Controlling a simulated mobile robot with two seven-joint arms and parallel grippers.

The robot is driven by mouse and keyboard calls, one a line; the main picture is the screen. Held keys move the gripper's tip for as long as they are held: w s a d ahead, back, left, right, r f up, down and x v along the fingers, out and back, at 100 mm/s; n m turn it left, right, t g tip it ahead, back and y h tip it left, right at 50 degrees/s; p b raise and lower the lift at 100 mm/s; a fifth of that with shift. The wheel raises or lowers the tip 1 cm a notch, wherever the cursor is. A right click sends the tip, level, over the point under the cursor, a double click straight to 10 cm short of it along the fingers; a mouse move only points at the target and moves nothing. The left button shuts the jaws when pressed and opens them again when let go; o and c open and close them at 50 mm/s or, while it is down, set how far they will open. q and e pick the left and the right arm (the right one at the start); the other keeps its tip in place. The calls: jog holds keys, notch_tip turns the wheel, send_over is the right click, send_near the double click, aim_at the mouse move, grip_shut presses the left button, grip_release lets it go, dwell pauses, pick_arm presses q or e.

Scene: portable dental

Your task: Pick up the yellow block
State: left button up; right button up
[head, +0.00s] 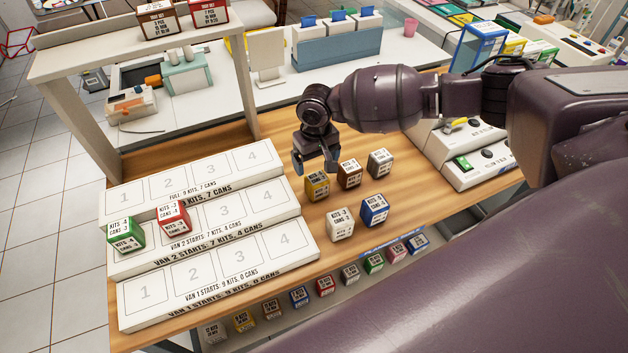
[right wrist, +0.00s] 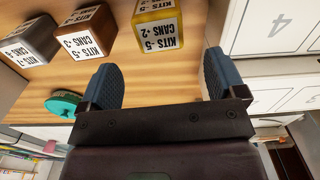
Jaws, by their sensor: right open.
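The yellow block (head: 317,184) stands on the wooden table, right of the white numbered boards. Its label reads KITS -5, CANS +2 in the right wrist view, where the block (right wrist: 157,24) is at the top, beyond the fingertips. My right gripper (head: 315,160) is open and empty, just behind and above the yellow block in the head view. Its two blue-grey fingers (right wrist: 160,80) are spread wide, with no block between them. My left gripper is in neither view.
A brown block (head: 349,174) stands close beside the yellow one, with a grey block (head: 380,163) further right. White (head: 340,223) and blue (head: 374,209) blocks stand in front. Green (head: 126,233) and red (head: 173,217) blocks sit on the middle board (head: 275,213).

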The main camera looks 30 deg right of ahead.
aim_at(317, 178)
notch_tip(317, 178, down, 4)
jog(key=shift+r, duration=0.2)
jog(key=shift+s+f, duration=0.15)
jog(key=shift+f, duration=1.15)
jog(key=shift+s+f, duration=0.15)
jog(key=shift+f, duration=1.15)
jog(key=c, duration=1)
